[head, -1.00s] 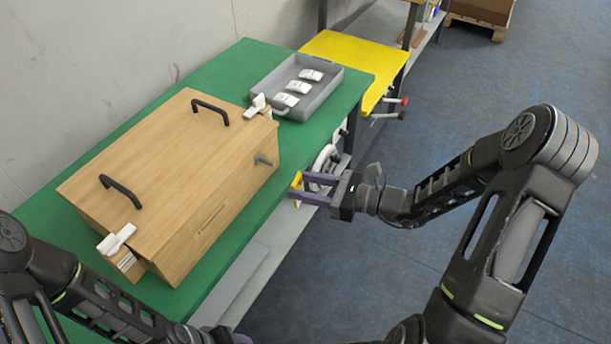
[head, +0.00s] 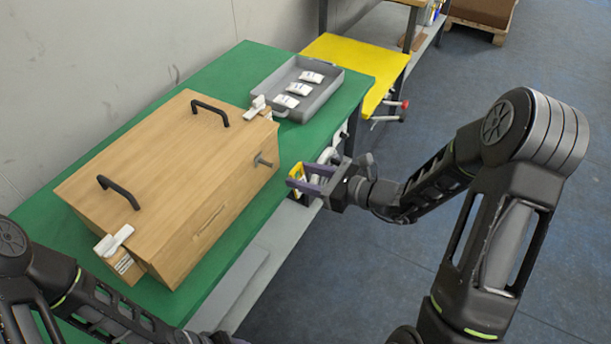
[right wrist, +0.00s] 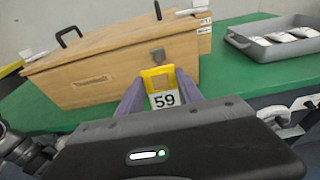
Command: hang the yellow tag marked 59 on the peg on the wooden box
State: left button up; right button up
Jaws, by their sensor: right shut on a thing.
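The wooden box (head: 175,185) rests on the green table top. Its short grey peg (head: 263,160) sticks out of the side facing my right arm; the peg also shows in the right wrist view (right wrist: 158,56). My right gripper (head: 308,180) is shut on the yellow tag (head: 297,173). The tag is upright in the right wrist view, with a white field reading 59 (right wrist: 164,99). The tag is apart from the peg, to its right in the head view. Only a bit of my left gripper (head: 228,338) shows at the bottom edge; its fingers are unclear.
The green table (head: 222,245) has a clear strip before the box. A grey tray (head: 318,98) with white packets stands at the back right. Two black handles (head: 118,190) rise from the lid. White clamps (head: 113,240) sit at the box's ends. A yellow surface (head: 345,52) lies beyond.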

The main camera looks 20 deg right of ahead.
aim_at(273, 166)
jog(key=shift+r+b+x, duration=0.2)
jog(key=shift+b+x, duration=0.1)
jog(key=shift+x, duration=1.55)
jog(key=shift+r+b+x, duration=0.2)
jog(key=shift+b+x, duration=0.1)
jog(key=shift+x, duration=1.55)
jog(key=shift+b+x, duration=0.75)
jog(key=shift+x, duration=0.15)
jog(key=shift+f, duration=0.15)
jog(key=o, duration=1.4)
jog(key=shift+d, duration=0.1)
jog(key=v, duration=0.7)
jog(key=shift+s+d, duration=0.2)
jog(key=shift+s, duration=0.2)
